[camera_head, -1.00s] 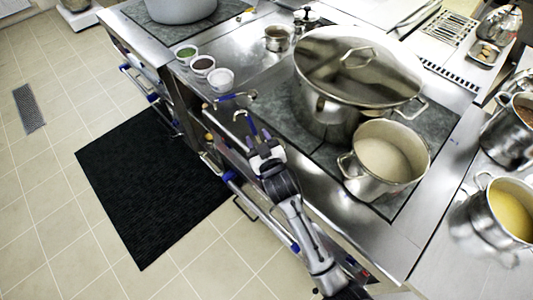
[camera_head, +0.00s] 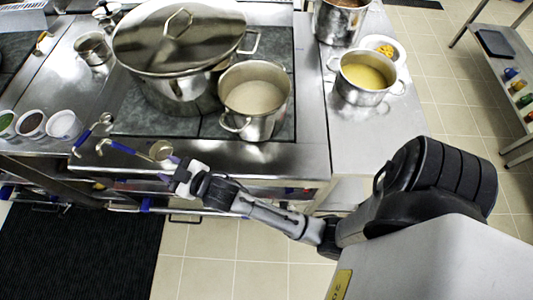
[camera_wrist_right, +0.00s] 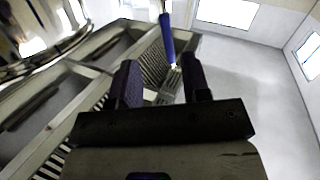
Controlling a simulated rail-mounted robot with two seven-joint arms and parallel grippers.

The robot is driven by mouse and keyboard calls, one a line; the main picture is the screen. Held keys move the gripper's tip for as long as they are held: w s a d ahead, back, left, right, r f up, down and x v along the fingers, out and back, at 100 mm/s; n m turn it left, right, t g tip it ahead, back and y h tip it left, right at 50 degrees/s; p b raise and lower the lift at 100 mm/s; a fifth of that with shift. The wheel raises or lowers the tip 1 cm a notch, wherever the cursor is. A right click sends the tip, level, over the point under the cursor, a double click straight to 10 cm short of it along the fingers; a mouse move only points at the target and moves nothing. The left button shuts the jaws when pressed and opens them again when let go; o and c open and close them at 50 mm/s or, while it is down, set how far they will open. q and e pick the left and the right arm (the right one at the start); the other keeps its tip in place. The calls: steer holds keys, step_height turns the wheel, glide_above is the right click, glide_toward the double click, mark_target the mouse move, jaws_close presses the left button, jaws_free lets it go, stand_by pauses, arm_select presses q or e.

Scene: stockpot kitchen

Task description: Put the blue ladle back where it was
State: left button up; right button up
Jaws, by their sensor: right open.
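Two blue-handled utensils with hooked metal ends lie side by side near the counter's front edge in the head view. One blue handle (camera_head: 84,139) is farther left. The other blue handle (camera_head: 126,150) points toward my right gripper (camera_head: 178,178). A small round metal bowl (camera_head: 160,150) shows at its right end; I cannot tell whether it belongs to that utensil. In the right wrist view a blue handle (camera_wrist_right: 168,38) with a metal part shows beyond and between the open fingers of my right gripper (camera_wrist_right: 162,80). Contact is not visible. My left gripper is out of view.
A large lidded stockpot (camera_head: 180,85) and a smaller pot (camera_head: 254,122) stand on the stove right behind the gripper. A pot of yellow soup (camera_head: 364,98) is on the right counter. Small bowls (camera_head: 63,125) line the left. Open floor (camera_head: 225,255) lies in front.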

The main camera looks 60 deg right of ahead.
steer(key=s+d+f+g, duration=0.2)
steer(key=s+f+g, duration=0.1)
steer(key=s, duration=0.7)
steer(key=s+d+f+g, duration=0.2)
steer(key=s+f+g, duration=0.2)
steer(key=s, duration=0.6)
steer(key=s+d+f+g, duration=0.2)
steer(key=s+f+g, duration=0.2)
steer(key=s, duration=0.6)
steer(key=shift+d+f+m+g, duration=0.2)
steer(key=shift+m+g, duration=0.1)
steer(key=shift+g, duration=0.9)
step_height(320, 180, down, 34)
steer(key=b, duration=3.4)
